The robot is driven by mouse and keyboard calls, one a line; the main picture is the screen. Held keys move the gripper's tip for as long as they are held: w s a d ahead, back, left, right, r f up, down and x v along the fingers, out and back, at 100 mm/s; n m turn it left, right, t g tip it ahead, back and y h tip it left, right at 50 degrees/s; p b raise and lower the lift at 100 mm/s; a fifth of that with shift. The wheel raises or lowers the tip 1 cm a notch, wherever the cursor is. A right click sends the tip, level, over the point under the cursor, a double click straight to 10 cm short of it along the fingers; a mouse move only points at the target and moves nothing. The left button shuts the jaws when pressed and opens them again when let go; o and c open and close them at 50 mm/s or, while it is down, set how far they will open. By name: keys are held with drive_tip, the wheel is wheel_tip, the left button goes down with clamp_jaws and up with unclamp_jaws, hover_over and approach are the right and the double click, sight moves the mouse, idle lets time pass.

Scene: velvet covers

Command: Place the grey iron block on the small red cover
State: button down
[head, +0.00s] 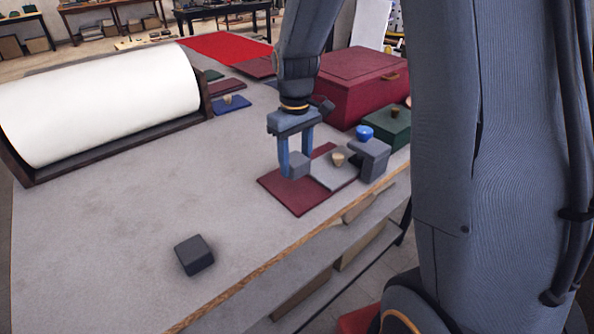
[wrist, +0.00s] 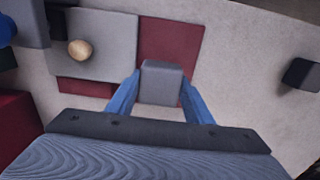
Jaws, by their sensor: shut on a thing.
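My gripper (head: 294,172) is shut on a light grey block (head: 299,164), which also shows between the fingers in the wrist view (wrist: 161,82). A flat dark red cover (head: 298,198) lies on the table below and beside the block. It also shows in the wrist view (wrist: 171,40). A grey square lid with a gold knob (head: 333,176) lies over part of this cover. I cannot tell whether the block touches anything below. Another, darker grey block (head: 194,255) stands alone near the table's front edge and shows at right in the wrist view (wrist: 301,74).
A grey box (head: 371,160) with a blue knob and a green box (head: 386,128) stand to the right. A large red box (head: 355,85) is behind. A white roll (head: 100,103) fills the left. Smaller red and blue covers (head: 231,104) lie farther back. The middle-left table is clear.

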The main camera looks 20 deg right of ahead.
sight(296, 173)
drive_tip(key=shift+f+p, duration=0.45)
drive_tip(key=shift+f, duration=1.5)
drive_tip(key=shift+f, duration=0.15)
drive_tip(key=c, duration=1.2)
unclamp_jaws()
drive_tip(key=shift+s, duration=0.1)
wheel_tip(296, 173, up, 12)
drive_tip(key=b, duration=0.3)
drive_tip(key=s+f+m, duration=0.1)
drive_tip(key=s+f, duration=0.2)
drive_tip(key=s, duration=0.2)
drive_tip(key=s+f+m, duration=0.2)
drive_tip(key=s+f, duration=0.1)
drive_tip(key=s, duration=0.2)
drive_tip(key=s+f+m+t, duration=0.1)
drive_tip(key=s+f, duration=0.2)
drive_tip(key=s, duration=0.2)
